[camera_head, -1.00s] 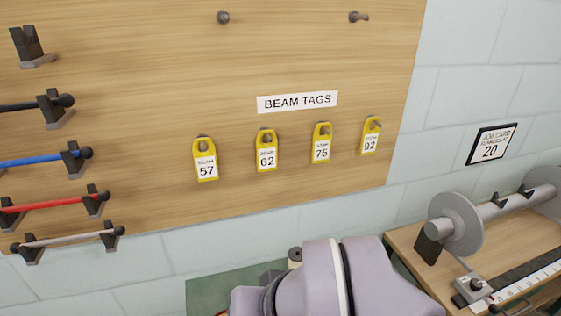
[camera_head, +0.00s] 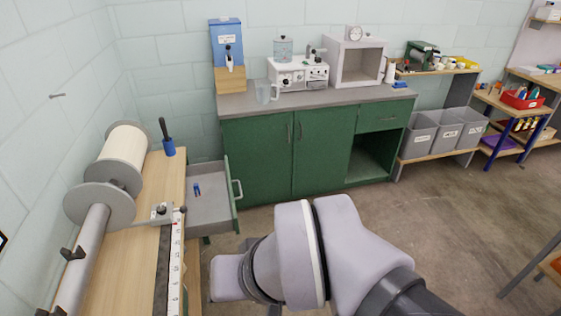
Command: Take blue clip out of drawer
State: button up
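An open grey drawer (camera_head: 210,214) with a green front and a pale handle stands left of the centre, beside the wooden bench. My gripper is not in view.
The wooden bench (camera_head: 140,215) at left carries a beam with a white roll, a ruler and a blue-handled tool (camera_head: 166,138). Green cabinets (camera_head: 262,155) with a grey worktop stand behind the drawer. Grey bins (camera_head: 445,128) stand at right. The floor at right is mostly clear.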

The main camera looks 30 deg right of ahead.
aim_at(196, 187)
jog(key=z, duration=0.15)
jog(key=i+l+u, duration=0.7)
jog(key=i+l, duration=0.15)
jog(key=l, duration=0.15)
jog(key=i+l+u, duration=0.25)
jog(key=l, duration=0.2)
jog(key=i+l+u, duration=0.25)
jog(key=l, duration=0.2)
jog(key=l+u, duration=0.25)
jog(key=l, duration=0.2)
jog(key=i+l+u, duration=0.2)
jog(key=l, duration=0.35)
jog(key=l+u, duration=0.25)
jog(key=l, duration=0.25)
